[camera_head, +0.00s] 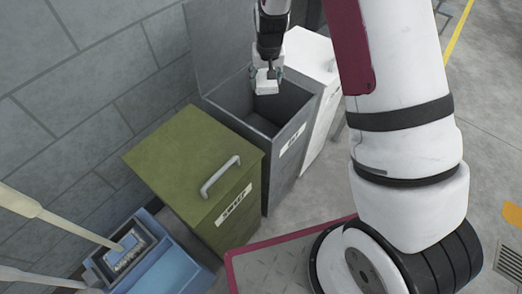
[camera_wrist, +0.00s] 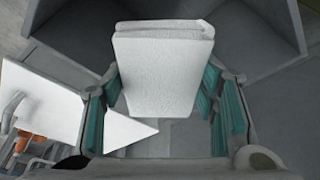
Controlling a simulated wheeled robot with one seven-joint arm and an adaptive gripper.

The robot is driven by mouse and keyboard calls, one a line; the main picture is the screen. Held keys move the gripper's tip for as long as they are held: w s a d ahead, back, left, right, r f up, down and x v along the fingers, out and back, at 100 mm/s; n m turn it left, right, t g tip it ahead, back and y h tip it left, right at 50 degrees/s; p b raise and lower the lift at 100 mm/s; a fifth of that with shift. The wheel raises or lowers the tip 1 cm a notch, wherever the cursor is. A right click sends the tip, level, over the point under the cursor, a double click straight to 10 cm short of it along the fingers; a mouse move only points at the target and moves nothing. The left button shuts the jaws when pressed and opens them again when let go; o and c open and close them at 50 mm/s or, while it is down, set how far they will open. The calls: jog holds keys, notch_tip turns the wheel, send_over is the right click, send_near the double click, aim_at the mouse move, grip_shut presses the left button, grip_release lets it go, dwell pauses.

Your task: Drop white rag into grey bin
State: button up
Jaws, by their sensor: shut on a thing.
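The white rag (camera_wrist: 162,75) is a folded block held between the teal-padded fingers of my gripper (camera_wrist: 165,100) in the wrist view. In the head view my gripper (camera_head: 267,76) is shut on the white rag (camera_head: 265,86), above the opening of the grey bin (camera_head: 292,138). The bin's lid (camera_head: 222,38) stands open against the wall, and its inside is dark and looks empty where visible. In the wrist view, grey bin walls (camera_wrist: 262,30) show around and beyond the rag. The rag hides part of the bin's opening.
A green bin (camera_head: 190,160) with a closed lid and handle stands to the left of the grey bin. A white bin (camera_head: 318,60) stands on its other side. A blue mop bucket (camera_head: 170,265) is at the lower left. A grey block wall (camera_head: 60,90) runs behind.

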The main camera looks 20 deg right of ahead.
jog(key=shift+f, duration=0.15)
jog(key=o, duration=1.2)
jog(key=v, duration=1.2)
